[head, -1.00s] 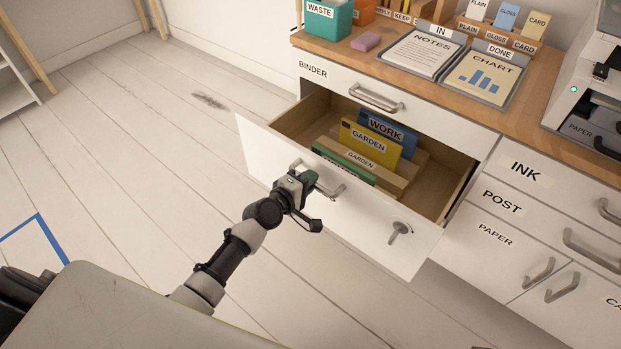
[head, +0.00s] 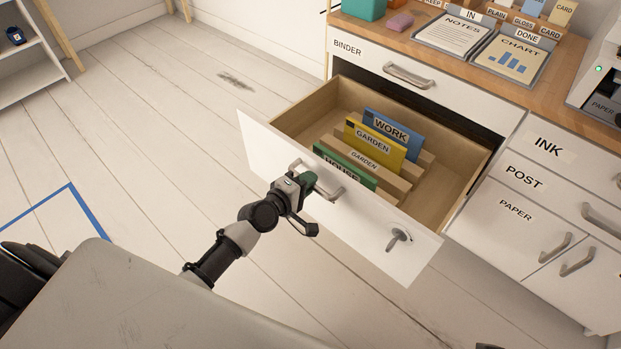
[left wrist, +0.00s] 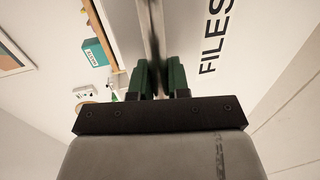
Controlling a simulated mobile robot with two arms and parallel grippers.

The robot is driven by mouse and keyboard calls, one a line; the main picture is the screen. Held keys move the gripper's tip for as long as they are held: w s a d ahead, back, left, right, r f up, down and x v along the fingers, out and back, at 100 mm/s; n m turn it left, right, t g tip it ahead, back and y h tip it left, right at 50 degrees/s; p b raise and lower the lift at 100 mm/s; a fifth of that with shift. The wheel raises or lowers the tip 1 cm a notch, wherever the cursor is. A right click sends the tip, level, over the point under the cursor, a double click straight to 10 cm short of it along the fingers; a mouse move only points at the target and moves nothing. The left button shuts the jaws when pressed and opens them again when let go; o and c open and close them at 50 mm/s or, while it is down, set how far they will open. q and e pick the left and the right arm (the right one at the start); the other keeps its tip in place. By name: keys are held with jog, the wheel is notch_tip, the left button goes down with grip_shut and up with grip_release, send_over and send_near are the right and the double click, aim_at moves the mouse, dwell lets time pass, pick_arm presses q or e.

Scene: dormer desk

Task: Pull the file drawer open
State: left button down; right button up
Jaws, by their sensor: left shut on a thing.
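The file drawer (head: 391,263) stands well out of the desk front. Inside it are the blue WORK folder (head: 392,127), the yellow GARDEN folder (head: 375,146) and a green folder (head: 345,168) marked HOUSE, partly hidden by the front panel. A key sits in the lock (head: 398,238) on the drawer front. My left gripper (head: 308,183) is shut on the bar handle (head: 334,193) of the drawer. In the left wrist view the green fingers (left wrist: 159,80) close around the handle bar, with the FILES label (left wrist: 215,38) beside them.
The closed BINDER drawer (head: 440,84) is above the file drawer. INK, POST and PAPER fronts (head: 520,211) are to the right. Trays, cards and a pink block (head: 400,21) sit on the desktop. The floor (head: 160,130) left of the drawer is clear.

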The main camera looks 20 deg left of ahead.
pick_arm(q)
jog(key=shift+s+a, duration=0.1)
jog(key=shift+s, duration=0.1)
pick_arm(e)
jog(key=shift+s, duration=0.1)
pick_arm(q)
jog(key=c, duration=1.1)
grip_release()
jog(key=v, duration=1)
jog(key=shift+s+p, duration=0.35)
jog(key=shift+p, duration=0.1)
pick_arm(e)
jog(key=x, duration=0.3)
jog(key=shift+a+r, duration=0.1)
pick_arm(q)
jog(key=shift+a, duration=0.1)
